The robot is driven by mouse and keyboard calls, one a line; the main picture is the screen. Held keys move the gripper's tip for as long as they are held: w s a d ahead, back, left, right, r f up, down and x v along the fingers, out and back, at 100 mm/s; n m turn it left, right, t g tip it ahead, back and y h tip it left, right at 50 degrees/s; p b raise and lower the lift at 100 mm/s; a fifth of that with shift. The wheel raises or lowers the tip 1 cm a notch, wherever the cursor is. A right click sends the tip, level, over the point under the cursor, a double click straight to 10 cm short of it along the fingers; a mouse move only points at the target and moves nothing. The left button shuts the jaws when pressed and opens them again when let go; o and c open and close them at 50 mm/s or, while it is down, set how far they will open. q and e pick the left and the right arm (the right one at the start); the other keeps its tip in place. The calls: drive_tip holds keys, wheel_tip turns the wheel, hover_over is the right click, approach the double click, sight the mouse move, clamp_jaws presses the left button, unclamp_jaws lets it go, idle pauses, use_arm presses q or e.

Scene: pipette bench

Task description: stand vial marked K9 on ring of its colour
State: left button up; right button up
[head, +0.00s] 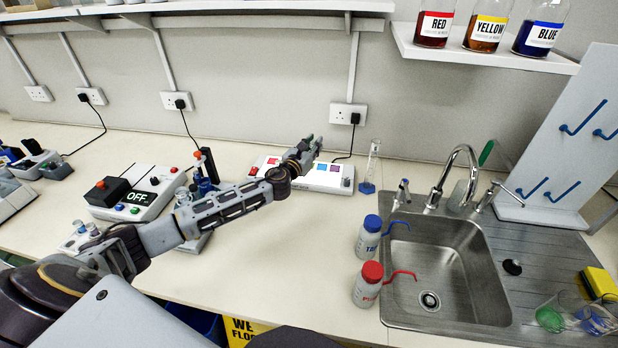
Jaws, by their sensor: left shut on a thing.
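My left gripper (308,148) reaches in from the left, above the back of the bench. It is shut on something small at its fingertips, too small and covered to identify. It is over or just behind a low white panel (345,181) with red, purple and blue coloured squares on its top. The arm crosses in front of part of this panel. I cannot make out a K9 mark or clear coloured rings. Small clear vessels stand in a pale block (80,236) at the left, partly behind my arm. My right gripper is out of view.
A box reading OFF (140,197) stands left. A blue-based glass cylinder (373,165) stands right of the panel. Blue-capped (368,238) and red-capped (368,286) bottles stand beside the sink (440,270). The bench (290,260) is clear in the middle front.

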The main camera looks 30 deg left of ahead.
use_arm(q)
drive_tip(key=shift+a+n+y, duration=0.8)
drive_tip(key=shift+a+y, duration=0.4)
drive_tip(key=shift+a, duration=0.25)
drive_tip(key=shift+s, duration=0.1)
drive_tip(key=shift+f, duration=0.1)
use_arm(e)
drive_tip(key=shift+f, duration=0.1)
use_arm(q)
wheel_tip(320, 180, down, 6)
drive_tip(key=b, duration=0.6)
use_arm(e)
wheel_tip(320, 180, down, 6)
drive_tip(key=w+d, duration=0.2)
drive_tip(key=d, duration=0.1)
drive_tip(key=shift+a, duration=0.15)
